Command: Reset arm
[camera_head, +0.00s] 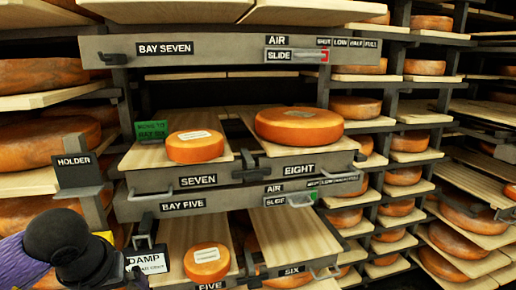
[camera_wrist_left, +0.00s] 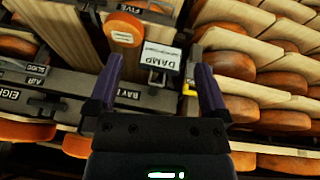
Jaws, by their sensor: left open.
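My left arm comes in at the lower left of the head view, in front of the bays; its fingers are hard to make out there. In the left wrist view my left gripper (camera_wrist_left: 159,64) is open, with two purple fingers apart and nothing gripped between them. The white DAMP card (camera_wrist_left: 163,53) shows beyond the fingertips, in a dark holder. In the head view the DAMP card (camera_head: 148,263) stands just right of my arm, partly covered. My right gripper is not in view.
The HOLDER stand (camera_head: 78,172) rises close above my left arm. A green card (camera_head: 151,130) stands by the drawer marked SEVEN. Cheese wheels sit on drawers SEVEN (camera_head: 195,147), EIGHT (camera_head: 299,125) and FIVE (camera_head: 206,263). Shelves full of cheese (camera_head: 40,140) flank the bays.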

